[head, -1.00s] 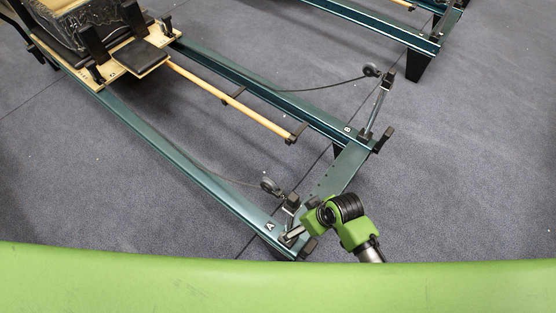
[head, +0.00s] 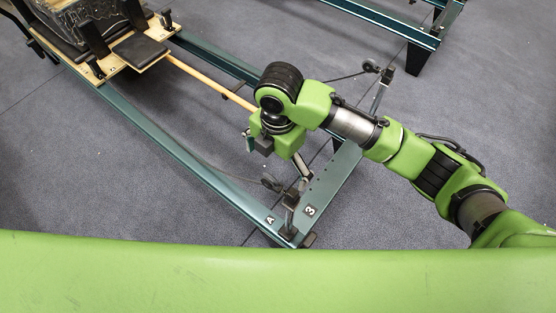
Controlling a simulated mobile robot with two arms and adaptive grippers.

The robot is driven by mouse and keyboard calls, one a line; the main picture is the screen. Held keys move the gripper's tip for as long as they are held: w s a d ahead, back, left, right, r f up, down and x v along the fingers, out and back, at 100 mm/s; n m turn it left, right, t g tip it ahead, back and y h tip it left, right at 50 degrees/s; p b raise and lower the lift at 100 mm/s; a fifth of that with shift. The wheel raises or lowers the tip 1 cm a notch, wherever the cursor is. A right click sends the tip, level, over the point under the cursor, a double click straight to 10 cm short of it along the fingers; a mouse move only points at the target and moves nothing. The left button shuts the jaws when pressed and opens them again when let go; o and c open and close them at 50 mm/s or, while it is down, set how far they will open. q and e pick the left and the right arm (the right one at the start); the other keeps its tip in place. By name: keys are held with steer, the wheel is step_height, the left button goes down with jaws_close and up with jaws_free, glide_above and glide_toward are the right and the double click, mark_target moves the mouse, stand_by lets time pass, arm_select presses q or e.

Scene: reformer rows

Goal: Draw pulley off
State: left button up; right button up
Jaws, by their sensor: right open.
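A small dark pulley (head: 270,183) sits at the top of the short post (head: 289,200) at the frame corner marked A, with a thin cord running from it to the left. A second pulley (head: 370,66) is on the far slanted post. My right gripper (head: 257,146) is open, left of and above the pulley in the picture, apart from it. Its fingers are small and partly hidden by its own green wrist. A short silver piece shows beside the wrist; I cannot tell what it belongs to. My left gripper is out of view.
The teal reformer frame (head: 180,150) runs from upper left to its near end rail (head: 330,185). The wooden pole (head: 210,82) and carriage (head: 140,50) lie at upper left. Bare grey floor lies left and right.

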mark_target(278, 183)
steer(key=f, duration=1.3)
steer(key=shift+w+d+f+p, duration=0.1)
steer(key=shift+d+f+p, duration=0.15)
steer(key=shift+p, duration=0.15)
steer(key=shift+c, duration=0.4)
steer(key=c, duration=0.9)
steer(key=shift+r, duration=0.15)
